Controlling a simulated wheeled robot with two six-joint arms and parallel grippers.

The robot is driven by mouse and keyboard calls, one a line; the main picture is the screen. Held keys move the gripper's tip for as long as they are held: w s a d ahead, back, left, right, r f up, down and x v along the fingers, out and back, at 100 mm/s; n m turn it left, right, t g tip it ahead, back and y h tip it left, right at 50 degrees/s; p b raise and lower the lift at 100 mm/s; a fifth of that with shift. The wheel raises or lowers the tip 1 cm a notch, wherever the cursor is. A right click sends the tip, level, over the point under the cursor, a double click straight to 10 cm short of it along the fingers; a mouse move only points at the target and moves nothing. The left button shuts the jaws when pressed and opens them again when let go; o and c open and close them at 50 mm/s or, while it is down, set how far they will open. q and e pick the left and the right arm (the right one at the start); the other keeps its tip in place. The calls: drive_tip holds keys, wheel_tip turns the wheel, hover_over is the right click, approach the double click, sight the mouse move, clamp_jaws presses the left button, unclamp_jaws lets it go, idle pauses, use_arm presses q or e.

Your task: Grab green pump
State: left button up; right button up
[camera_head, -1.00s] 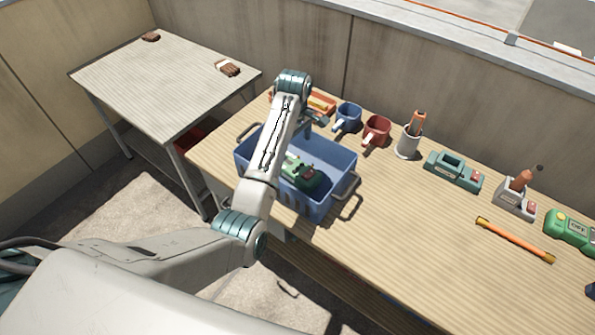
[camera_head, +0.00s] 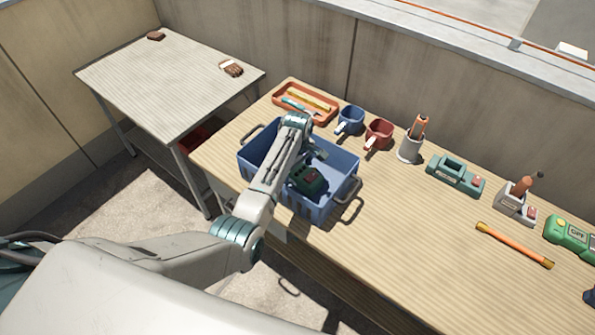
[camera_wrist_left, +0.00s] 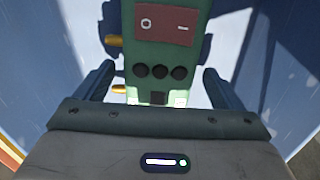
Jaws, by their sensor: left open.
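The green pump (camera_head: 310,181) lies in the blue crate (camera_head: 318,209), partly hidden behind my left arm in the head view. In the left wrist view the green pump (camera_wrist_left: 156,55) shows a dark red panel and several black round knobs. My left gripper (camera_wrist_left: 158,90) is open, with one dark finger on each side of the pump's near end. I cannot tell whether the fingers touch it. In the head view the left gripper (camera_head: 316,152) is over the crate, its fingers mostly hidden. My right gripper is not in view.
A teal device (camera_head: 455,175) and an orange rod (camera_head: 514,245) lie right. The table's front middle is clear.

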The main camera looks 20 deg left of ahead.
use_arm(q)
drive_tip(key=shift+f, duration=0.15)
drive_tip(key=shift+c, duration=0.2)
drive_tip(key=c, duration=1.4)
drive_tip(key=shift+w, duration=0.15)
drive_tip(key=shift+c, duration=0.3)
